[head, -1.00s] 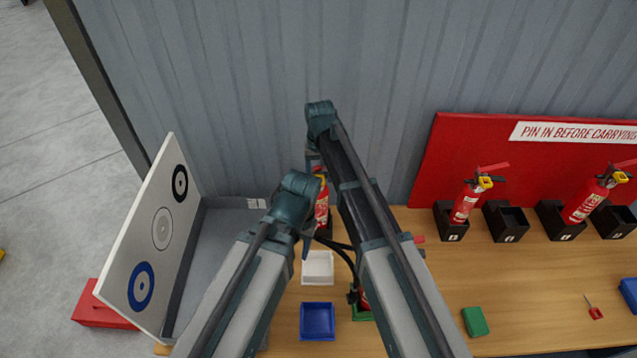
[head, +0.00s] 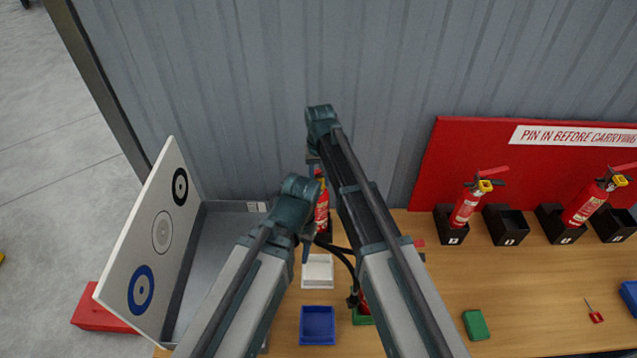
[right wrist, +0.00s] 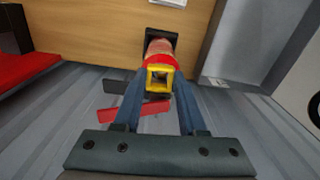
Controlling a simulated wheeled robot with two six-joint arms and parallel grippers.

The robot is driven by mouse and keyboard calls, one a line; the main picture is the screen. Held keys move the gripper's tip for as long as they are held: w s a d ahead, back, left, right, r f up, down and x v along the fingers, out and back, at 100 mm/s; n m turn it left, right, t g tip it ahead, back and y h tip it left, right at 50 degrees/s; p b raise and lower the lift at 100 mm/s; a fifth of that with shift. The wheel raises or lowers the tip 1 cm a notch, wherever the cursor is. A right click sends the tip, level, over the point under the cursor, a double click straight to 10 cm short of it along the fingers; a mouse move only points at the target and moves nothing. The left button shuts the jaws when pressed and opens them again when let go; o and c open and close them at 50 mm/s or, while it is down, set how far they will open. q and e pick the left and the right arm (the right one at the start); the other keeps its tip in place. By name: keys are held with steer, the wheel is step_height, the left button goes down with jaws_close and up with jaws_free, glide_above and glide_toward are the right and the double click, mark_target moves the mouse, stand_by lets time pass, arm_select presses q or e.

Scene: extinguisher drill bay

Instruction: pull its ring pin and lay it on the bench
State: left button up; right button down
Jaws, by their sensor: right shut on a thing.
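A red fire extinguisher (head: 321,212) stands at the back of the bench, partly hidden by my arms. In the right wrist view, its red body (right wrist: 160,47), a yellow square ring (right wrist: 160,77) and red levers (right wrist: 140,110) show between my right fingers. My right gripper (right wrist: 158,92) is shut on the extinguisher's upper part; the exact contact is unclear. In the head view, my right gripper's tip is mostly hidden. My left gripper (head: 306,250) points down in front of the extinguisher, apart from the white tray; its jaw opening cannot be made out.
A white tray (head: 318,259) and a blue tray (head: 317,311) stand in front. A target board (head: 150,240) leans at left. More extinguishers (head: 466,205) stand in black holders at right. A green block (head: 475,325) and a small red item with a thin rod (head: 596,317) lie on the bench (head: 530,290).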

steer(key=shift+s+d+f, duration=0.1)
steer(key=shift+s, duration=1.15)
steer(key=shift+s+d, duration=0.1)
steer(key=shift+s, duration=1.15)
steer(key=shift+s, duration=0.1)
steer(key=shift+s+d, duration=0.1)
steer(key=shift+s, duration=1.25)
steer(key=shift+f, duration=0.15)
